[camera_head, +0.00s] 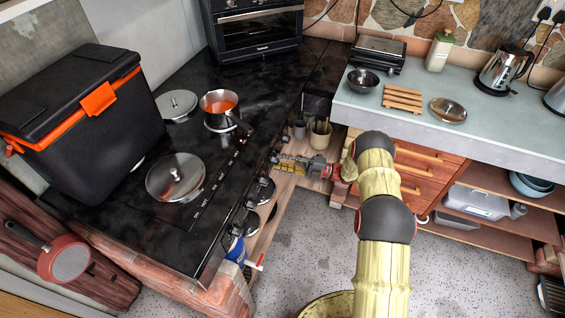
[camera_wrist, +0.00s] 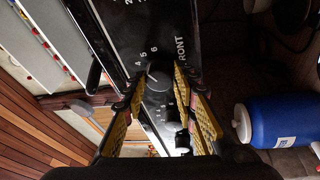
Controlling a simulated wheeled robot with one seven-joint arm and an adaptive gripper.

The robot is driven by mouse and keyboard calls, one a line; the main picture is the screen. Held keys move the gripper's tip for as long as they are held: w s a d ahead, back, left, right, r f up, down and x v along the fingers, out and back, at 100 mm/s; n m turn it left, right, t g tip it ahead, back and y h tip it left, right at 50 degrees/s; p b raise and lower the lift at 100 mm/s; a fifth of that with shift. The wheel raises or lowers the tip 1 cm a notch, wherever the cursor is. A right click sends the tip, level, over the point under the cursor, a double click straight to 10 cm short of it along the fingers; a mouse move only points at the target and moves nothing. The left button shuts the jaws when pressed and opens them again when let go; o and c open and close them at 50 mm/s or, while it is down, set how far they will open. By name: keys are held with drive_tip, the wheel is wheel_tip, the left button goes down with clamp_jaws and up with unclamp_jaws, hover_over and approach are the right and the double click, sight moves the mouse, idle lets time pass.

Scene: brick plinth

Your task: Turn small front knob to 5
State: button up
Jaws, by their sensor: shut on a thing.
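The small front knob (camera_wrist: 159,82) is a dark grey round knob on the black stove panel in the wrist view. The numbers 4, 5 and 6 and the word FRONT are printed beside it. My gripper (camera_wrist: 158,93) has its yellow-and-black fingers on either side of the knob and is shut on it. I cannot make out which number the knob points to. In the head view my gripper (camera_head: 279,161) reaches from the right to the stove's front edge, and its fingers hide the knob there.
The black stove top (camera_head: 185,128) carries a lidded pan (camera_head: 168,181) and a saucepan (camera_head: 218,101). Other black knobs (camera_head: 265,188) line its front edge. A blue container (camera_wrist: 280,122) lies right of my fingers. A counter (camera_head: 455,117) stands behind my arm; the floor (camera_head: 315,235) is open.

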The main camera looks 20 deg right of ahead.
drive_tip(key=shift+w+m, duration=0.1)
drive_tip(key=shift+m, duration=0.2)
drive_tip(key=o, duration=1.1)
drive_tip(key=shift+o, duration=0.3)
drive_tip(key=v, duration=1.2)
drive_tip(key=shift+f, duration=0.1)
